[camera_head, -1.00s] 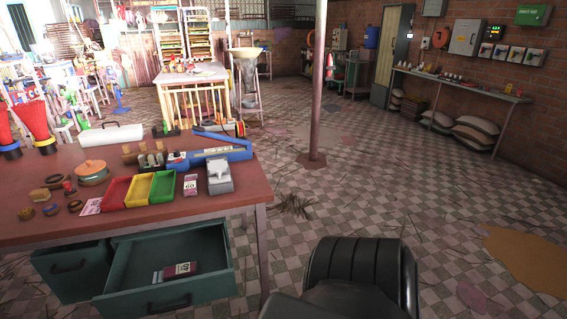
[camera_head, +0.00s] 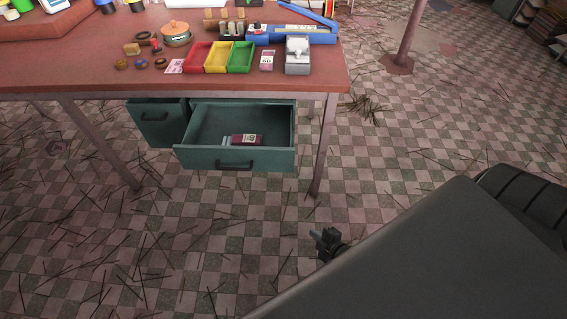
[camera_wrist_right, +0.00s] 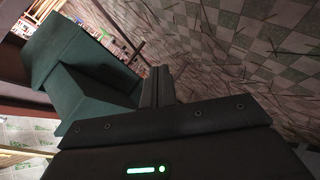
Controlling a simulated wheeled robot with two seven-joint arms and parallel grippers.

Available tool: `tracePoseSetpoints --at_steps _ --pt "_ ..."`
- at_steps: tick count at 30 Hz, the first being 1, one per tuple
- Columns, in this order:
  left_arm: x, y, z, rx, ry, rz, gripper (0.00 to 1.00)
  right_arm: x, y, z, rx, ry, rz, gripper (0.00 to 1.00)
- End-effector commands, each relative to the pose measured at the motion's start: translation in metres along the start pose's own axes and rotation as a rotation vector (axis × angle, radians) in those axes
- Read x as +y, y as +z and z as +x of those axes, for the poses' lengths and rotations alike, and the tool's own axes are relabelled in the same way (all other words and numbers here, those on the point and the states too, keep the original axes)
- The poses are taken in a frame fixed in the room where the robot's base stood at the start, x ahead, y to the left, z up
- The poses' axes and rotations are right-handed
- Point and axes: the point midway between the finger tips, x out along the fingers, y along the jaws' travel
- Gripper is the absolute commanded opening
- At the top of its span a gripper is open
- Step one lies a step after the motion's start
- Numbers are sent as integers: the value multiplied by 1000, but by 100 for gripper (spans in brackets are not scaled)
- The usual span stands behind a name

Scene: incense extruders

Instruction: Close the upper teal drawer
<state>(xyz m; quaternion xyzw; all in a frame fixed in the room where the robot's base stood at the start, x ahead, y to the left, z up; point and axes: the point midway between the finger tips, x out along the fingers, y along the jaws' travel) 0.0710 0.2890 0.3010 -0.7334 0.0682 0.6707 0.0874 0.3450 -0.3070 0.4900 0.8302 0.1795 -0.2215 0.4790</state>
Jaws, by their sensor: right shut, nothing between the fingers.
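A teal drawer (camera_head: 238,157) is pulled well out under the red table, with a dark handle on its front. A small dark-red packet (camera_head: 247,140) and a pale item lie inside it. A second teal front with a handle (camera_head: 155,116) is to its left. My right gripper (camera_head: 324,240) is shut and empty, below and to the right of the open drawer in the head view, apart from it. In the right wrist view, the shut fingers (camera_wrist_right: 158,86) appear beside teal drawer panels (camera_wrist_right: 92,88); I cannot tell the exact gap. My left gripper is out of view.
The red table (camera_head: 110,75) holds red, yellow and green trays (camera_head: 217,57), a blue tool (camera_head: 290,36) and a grey device (camera_head: 297,57). A table leg (camera_head: 325,150) stands just right of the drawer. The tiled floor in front is open, with scattered sticks.

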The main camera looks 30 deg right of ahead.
Motion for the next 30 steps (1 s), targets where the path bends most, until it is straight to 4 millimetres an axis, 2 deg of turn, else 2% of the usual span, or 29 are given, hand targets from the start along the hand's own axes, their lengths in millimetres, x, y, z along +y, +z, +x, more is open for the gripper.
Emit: tracePoseSetpoints --at_steps 1,3,6,9,14,19,23,30 --pt "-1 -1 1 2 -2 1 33 39 -24 -3 74 94 -113 0" --pt "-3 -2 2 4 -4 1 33 86 -56 -12 155 224 -264 0" --pt "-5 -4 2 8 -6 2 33 135 -93 -30 226 378 -428 0" --pt "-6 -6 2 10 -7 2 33 163 -114 -44 259 476 -526 0" --pt "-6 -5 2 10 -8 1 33 176 -126 -52 273 528 -575 0" --pt "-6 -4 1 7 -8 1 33 179 -129 -46 272 527 -574 0" --pt "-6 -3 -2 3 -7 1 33 188 -136 -30 273 528 -573 0" --pt "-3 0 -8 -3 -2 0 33 208 -156 12 272 527 -571 0"
